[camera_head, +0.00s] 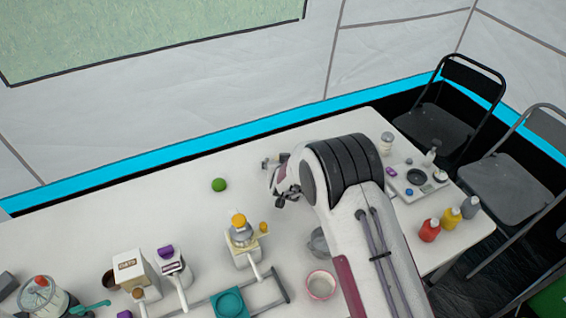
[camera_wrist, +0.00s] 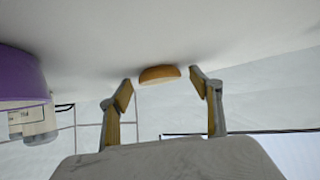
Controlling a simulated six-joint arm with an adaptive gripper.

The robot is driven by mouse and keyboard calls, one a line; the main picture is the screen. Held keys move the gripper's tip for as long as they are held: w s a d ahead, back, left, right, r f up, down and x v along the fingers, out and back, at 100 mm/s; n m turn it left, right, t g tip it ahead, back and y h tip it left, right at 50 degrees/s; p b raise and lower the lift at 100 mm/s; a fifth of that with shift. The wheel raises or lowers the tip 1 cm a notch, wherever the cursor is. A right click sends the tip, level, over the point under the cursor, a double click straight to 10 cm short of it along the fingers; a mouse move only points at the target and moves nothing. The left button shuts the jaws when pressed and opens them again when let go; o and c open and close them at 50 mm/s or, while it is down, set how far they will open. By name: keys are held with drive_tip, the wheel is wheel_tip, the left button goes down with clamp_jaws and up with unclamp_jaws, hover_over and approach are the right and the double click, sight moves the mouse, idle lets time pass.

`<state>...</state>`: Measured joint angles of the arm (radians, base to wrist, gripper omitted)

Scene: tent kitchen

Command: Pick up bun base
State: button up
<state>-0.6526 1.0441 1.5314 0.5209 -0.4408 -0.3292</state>
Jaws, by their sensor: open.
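A small tan-brown bun piece (camera_wrist: 160,74), which I take for the bun base, rests on the white table. The wrist view looks upside down, with the table along the top. My gripper (camera_wrist: 159,88) is open, one finger on each side of the picture, and the bun shows between the fingertips. I cannot tell for sure whether the fingers reach around it; nothing is held. In the head view my gripper (camera_head: 284,196) is low over the table's middle, partly behind my arm. I cannot make out the bun there.
In the head view, a green ball (camera_head: 219,185) lies left of my gripper, and a yellow-topped appliance (camera_head: 241,235) stands nearer. Several sauce bottles (camera_head: 451,217) stand at the right. Table around the green ball is clear.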

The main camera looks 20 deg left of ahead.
idle(0.3)
drive_tip(key=c, duration=0.9)
drive_tip(key=shift+r, duration=0.1)
drive_tip(key=shift+r, duration=4.95)
